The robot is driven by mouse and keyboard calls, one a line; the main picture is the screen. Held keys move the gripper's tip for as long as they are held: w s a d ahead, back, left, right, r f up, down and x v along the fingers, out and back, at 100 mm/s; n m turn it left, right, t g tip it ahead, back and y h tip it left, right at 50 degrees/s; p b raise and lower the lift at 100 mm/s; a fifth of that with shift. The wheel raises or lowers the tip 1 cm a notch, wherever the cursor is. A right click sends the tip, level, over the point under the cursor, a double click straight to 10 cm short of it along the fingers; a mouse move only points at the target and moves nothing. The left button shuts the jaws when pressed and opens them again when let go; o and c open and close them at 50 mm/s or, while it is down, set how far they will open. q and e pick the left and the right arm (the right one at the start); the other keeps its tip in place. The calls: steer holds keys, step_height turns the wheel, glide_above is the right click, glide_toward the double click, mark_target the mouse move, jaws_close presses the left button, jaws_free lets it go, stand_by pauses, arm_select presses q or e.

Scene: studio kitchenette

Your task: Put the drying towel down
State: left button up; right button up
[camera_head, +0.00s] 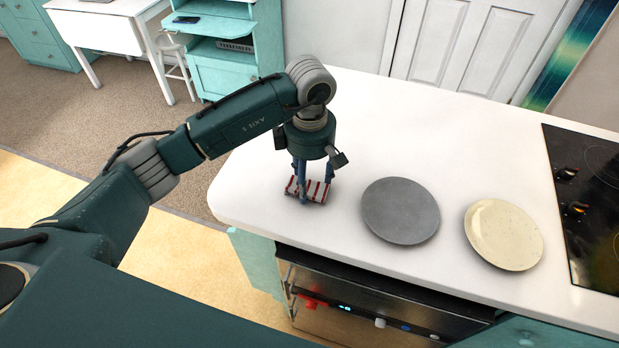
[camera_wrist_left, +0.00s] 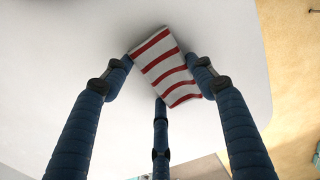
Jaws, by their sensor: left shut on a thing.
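The drying towel (camera_head: 308,190) is a small folded cloth with red and white stripes. It is at the left end of the white counter (camera_head: 375,110), at or just above the surface; I cannot tell whether it touches. My left gripper (camera_head: 312,181) points down and is shut on the towel. In the left wrist view the towel (camera_wrist_left: 168,68) sits between the blue fingers of my left gripper (camera_wrist_left: 168,75), with the white counter behind it. My right gripper is not in view.
A grey plate (camera_head: 400,211) lies right of the towel, and a cream plate (camera_head: 503,235) lies further right. A black cooktop (camera_head: 590,205) is at the far right. The counter behind the plates is clear. The counter's left edge is close to the towel.

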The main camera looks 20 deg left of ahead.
mark_target(310, 181)
arm_select(q)
steer(key=shift+f, duration=0.2)
steer(key=o, duration=1)
steer(key=shift+r, duration=0.1)
steer(key=shift+r, duration=0.1)
steer(key=shift+r, duration=0.2)
step_height(310, 181, up, 12)
steer(key=b, duration=0.3)
steer(key=shift+f, duration=0.15)
